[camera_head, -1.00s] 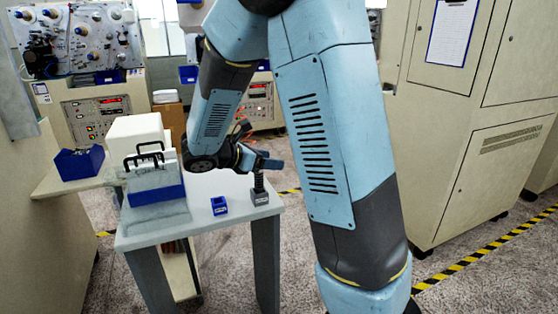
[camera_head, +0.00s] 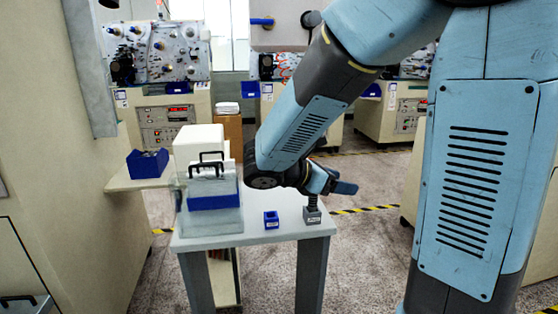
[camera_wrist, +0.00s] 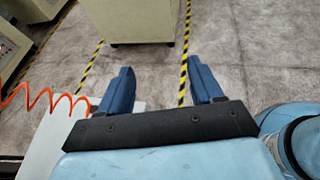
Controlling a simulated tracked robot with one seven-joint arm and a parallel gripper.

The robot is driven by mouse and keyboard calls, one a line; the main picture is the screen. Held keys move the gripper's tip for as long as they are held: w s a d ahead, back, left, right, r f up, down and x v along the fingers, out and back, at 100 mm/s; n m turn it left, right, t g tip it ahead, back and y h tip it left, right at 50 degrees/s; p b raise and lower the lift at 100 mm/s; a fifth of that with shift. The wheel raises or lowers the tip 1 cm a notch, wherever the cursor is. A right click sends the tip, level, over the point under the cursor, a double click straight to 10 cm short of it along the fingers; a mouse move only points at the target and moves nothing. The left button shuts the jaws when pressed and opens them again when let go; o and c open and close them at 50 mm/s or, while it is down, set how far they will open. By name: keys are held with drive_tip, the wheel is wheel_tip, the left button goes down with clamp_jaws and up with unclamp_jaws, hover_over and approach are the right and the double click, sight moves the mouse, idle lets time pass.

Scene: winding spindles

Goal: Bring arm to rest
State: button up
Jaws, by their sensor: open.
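My blue arm fills the right side of the head view, and its forearm reaches down over the small grey table (camera_head: 262,236). My gripper (camera_head: 345,187) is at the right end of the table, just above a grey block with a dark post (camera_head: 312,213). I cannot tell from this view whether it touches the post. In the wrist view my gripper (camera_wrist: 163,88) has its two blue fingers wide apart with nothing between them. Floor and a yellow-black stripe show beyond the fingers.
On the table stand a small blue holder (camera_head: 271,220) and a clear case with a blue bin (camera_head: 213,200) inside. Another blue bin (camera_head: 147,163) sits on a side shelf at left. Winding machines (camera_head: 160,55) stand behind. An orange coiled hose (camera_wrist: 45,97) hangs at left in the wrist view.

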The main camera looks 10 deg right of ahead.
drive_tip(key=s+d+m+g+y, duration=0.2)
drive_tip(key=s+d+m+y, duration=0.1)
drive_tip(key=s+m+y, duration=0.55)
drive_tip(key=s+a+r+m+t+y, duration=0.4)
drive_tip(key=s+r+m, duration=0.2)
drive_tip(key=m, duration=0.6)
drive_tip(key=shift+a+t, duration=0.15)
drive_tip(key=shift+t, duration=0.15)
drive_tip(key=shift+y, duration=0.25)
